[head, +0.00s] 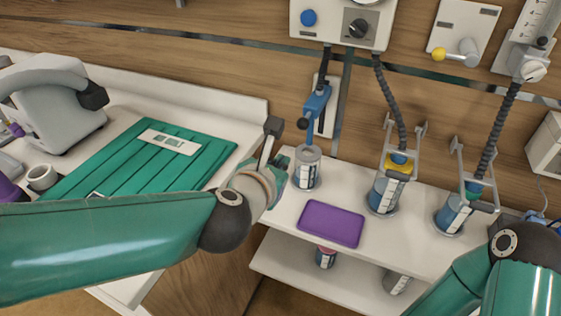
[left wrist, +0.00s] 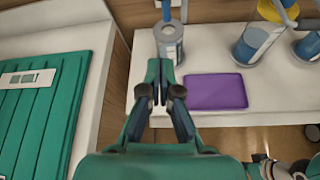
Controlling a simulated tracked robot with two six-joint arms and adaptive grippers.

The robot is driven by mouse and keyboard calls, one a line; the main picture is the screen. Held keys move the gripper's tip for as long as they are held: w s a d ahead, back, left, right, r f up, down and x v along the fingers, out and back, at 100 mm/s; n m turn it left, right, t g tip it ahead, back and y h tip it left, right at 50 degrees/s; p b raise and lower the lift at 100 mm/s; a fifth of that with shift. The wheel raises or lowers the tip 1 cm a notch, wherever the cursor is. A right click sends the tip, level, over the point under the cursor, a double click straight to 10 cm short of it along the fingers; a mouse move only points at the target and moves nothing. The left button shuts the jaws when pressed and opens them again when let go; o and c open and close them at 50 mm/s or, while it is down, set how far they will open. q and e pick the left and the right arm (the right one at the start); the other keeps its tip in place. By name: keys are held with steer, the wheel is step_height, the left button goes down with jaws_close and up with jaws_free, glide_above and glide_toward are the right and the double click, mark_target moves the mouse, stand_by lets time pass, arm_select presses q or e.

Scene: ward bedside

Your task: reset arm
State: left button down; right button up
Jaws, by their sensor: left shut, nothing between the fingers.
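My left gripper (head: 272,150) is in the head view, in front of the wall shelf's left end. In the left wrist view its fingers (left wrist: 158,88) are together with nothing between them. They point toward a clear canister (left wrist: 170,42) that also stands at the shelf's left end in the head view (head: 307,168). I cannot tell whether they touch it. My right arm (head: 500,270) shows at the lower right of the head view, with its gripper out of sight.
A purple tray (head: 331,224) lies on the white shelf (head: 285,215). Two canisters in brackets (head: 385,192) (head: 453,212) stand to its right. A green slatted board (head: 120,165) lies on the left counter (head: 225,110). Hoses hang from the wall units above.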

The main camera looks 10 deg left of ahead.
arm_select(q)
steer(key=w+a+f+g+y+p, duration=0.1)
steer(key=a+f+g, duration=0.1)
steer(key=a+f, duration=0.35)
steer(key=w+a+f+g+y+p, duration=0.1)
steer(key=a+f+y, duration=0.1)
steer(key=f, duration=0.6)
steer(key=s+a+f+m+g, duration=0.2)
steer(key=f, duration=0.6)
steer(key=s+a+f+m+g, duration=0.2)
steer(key=s+a+f, duration=0.1)
steer(key=f, duration=0.5)
steer(key=s+d+f+m+g+h, duration=0.1)
steer(key=s+f+m, duration=0.3)
steer(key=m, duration=0.4)
steer(key=s+d+f+m+g+h+p, duration=0.1)
steer(key=s+d+f+m+g+h, duration=0.1)
steer(key=s+m, duration=0.5)
steer(key=s+d+f+m+g+h, duration=0.1)
steer(key=s+f+m, duration=0.4)
steer(key=m, duration=0.5)
steer(key=shift+s+d+f+g+p, duration=0.3)
steer(key=shift+s+d+g, duration=0.2)
steer(key=shift+d, duration=0.75)
